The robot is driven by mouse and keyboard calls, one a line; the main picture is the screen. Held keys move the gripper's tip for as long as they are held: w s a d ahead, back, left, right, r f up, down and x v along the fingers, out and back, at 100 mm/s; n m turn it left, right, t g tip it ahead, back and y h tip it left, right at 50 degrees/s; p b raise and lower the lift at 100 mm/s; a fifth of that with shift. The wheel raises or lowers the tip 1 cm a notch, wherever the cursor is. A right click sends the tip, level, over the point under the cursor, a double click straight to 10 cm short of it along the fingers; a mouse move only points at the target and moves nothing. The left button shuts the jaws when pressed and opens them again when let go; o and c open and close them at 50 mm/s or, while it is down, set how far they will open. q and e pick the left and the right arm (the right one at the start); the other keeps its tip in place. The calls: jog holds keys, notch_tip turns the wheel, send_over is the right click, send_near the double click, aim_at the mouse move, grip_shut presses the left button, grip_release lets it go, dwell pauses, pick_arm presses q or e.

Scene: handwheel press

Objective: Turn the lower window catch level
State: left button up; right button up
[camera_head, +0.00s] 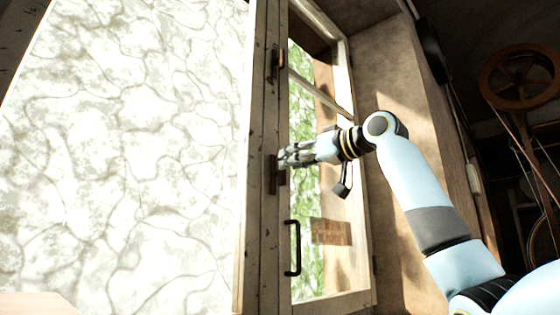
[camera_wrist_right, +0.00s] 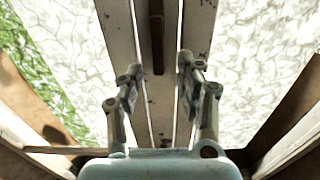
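The lower window catch (camera_head: 273,175) is a dark metal piece on the window's middle post, standing upright along the post in the head view. My right gripper (camera_head: 284,157) is at its upper end, and its fingers hide part of it. I cannot tell there whether they touch it. In the right wrist view the two fingers (camera_wrist_right: 158,85) stand apart with nothing held between them. A dark upright bar (camera_wrist_right: 157,40) lies along the post ahead of them; I cannot tell for sure whether it is the catch. My left gripper is not in view.
An upper catch (camera_head: 275,64) sits higher on the same post. A black pull handle (camera_head: 293,248) is below the gripper. The right window sash (camera_head: 350,240) stands behind my right arm. A wooden wheel (camera_head: 520,78) is at the far right.

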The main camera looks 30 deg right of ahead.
aim_at(281, 186)
jog(key=p+x, duration=0.1)
jog(key=x, duration=0.3)
jog(key=shift+w, duration=0.25)
jog(key=shift+c, duration=0.6)
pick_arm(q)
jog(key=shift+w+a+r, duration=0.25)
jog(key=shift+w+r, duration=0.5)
pick_arm(e)
grip_shut()
